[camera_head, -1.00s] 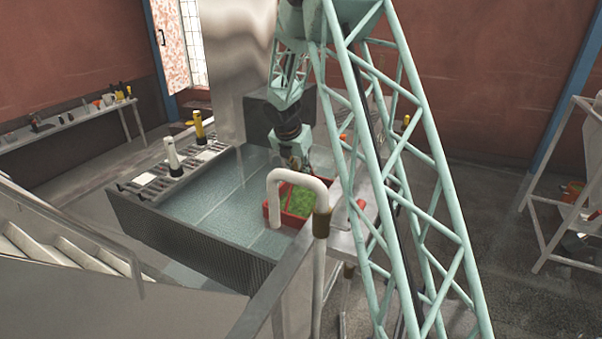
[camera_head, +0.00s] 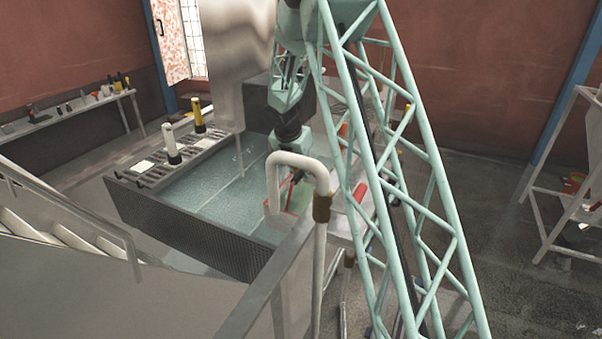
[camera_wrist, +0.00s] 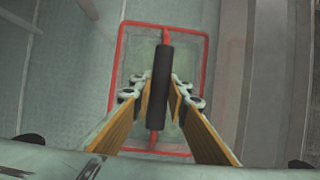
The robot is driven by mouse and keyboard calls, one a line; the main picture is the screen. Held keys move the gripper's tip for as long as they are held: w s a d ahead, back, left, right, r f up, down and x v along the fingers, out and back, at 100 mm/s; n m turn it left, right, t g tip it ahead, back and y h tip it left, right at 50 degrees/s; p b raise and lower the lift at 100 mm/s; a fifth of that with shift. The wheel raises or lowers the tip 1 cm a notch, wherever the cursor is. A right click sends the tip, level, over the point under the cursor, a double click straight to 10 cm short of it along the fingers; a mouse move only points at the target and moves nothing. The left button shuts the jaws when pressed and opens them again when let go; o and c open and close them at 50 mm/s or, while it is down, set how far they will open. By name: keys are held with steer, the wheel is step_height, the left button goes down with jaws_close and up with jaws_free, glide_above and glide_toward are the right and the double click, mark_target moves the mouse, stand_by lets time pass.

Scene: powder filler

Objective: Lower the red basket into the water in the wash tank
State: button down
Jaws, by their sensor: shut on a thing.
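The red basket (camera_wrist: 205,80) shows in the wrist view as a red rectangular rim with a dark handle grip (camera_wrist: 162,70) across its middle. Its inside looks grey-green, like the water around it. My gripper (camera_wrist: 160,95) is shut on that grip, one finger on each side. In the head view the basket (camera_head: 302,198) is low in the right part of the wash tank (camera_head: 190,228), with only some red showing at the water (camera_head: 220,195). A white pipe hides part of it and of my gripper. How deep the basket sits is hard to tell.
The bent white pipe (camera_head: 320,240) stands in front of the tank's right end. White (camera_head: 172,147) and yellow (camera_head: 198,116) upright cylinders stand on the slotted left end. A metal ledge (camera_wrist: 265,90) runs right of the basket. Open water lies to the left.

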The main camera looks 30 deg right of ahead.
steer(key=shift+f+b, duration=0.4)
steer(key=shift+f, duration=0.55)
steer(key=c, duration=2.6)
jaws_free()
steer(key=shift+c, duration=0.2)
steer(key=shift+o, duration=1.1)
steer(key=shift+f, duration=0.1)
steer(key=shift+v, duration=6.1)
